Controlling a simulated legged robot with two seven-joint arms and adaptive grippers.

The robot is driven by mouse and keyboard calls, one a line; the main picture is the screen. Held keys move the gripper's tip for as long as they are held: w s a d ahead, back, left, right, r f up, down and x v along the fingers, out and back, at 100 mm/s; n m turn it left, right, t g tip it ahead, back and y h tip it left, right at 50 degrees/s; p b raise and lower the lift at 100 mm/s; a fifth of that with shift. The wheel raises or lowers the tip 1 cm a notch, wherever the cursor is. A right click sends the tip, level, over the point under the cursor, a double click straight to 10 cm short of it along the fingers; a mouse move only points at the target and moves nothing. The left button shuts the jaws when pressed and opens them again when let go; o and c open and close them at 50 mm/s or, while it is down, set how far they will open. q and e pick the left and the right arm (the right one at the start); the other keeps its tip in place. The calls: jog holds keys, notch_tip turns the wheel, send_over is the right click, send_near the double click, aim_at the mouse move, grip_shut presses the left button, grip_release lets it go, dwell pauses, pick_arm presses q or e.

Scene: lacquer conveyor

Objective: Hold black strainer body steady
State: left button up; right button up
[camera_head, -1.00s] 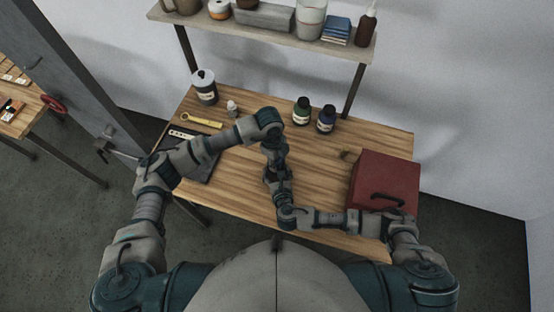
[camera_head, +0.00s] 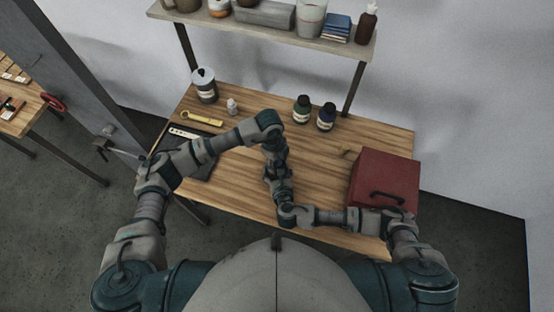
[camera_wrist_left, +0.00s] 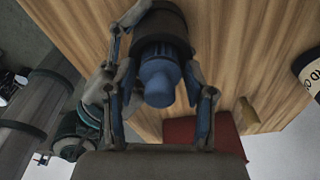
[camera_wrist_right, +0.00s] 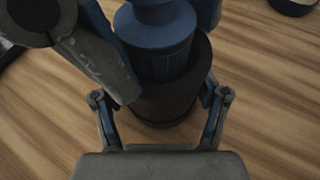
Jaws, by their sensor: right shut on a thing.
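The black strainer body (camera_wrist_right: 165,108) is a dark round cup in the right wrist view. A blue stepped cylinder (camera_wrist_right: 155,45) sits at its open end, apparently partly inside. My right gripper (camera_wrist_right: 160,115) is shut on the black body, one finger on each side. In the left wrist view, the black body (camera_wrist_left: 158,20) is beyond the blue cylinder (camera_wrist_left: 158,82). My left gripper (camera_wrist_left: 160,85) has its fingers on both sides of the blue cylinder; whether they press on it is unclear. In the head view, both grippers meet above the table, my left gripper (camera_head: 277,155) showing best; the parts are mostly hidden there.
A red box (camera_head: 385,178) stands at the table's right. Two dark bottles (camera_head: 314,113), a white canister (camera_head: 204,86), a small white bottle (camera_head: 232,106) and a yellow tool (camera_head: 202,118) lie farther back. A dark mat (camera_head: 200,165) is at left. A loaded shelf (camera_head: 270,38) hangs above.

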pick_arm(q)
jog(key=shift+o, duration=0.2)
pick_arm(e)
jog(key=shift+f, duration=0.1)
pick_arm(q)
jog(key=r, duration=0.8)
jog(key=w+a+r, duration=0.1)
jog(key=r, duration=0.2)
jog(key=shift+a+r, duration=0.1)
jog(key=shift+r, duration=0.3)
pick_arm(e)
jog(key=o, duration=1.4)
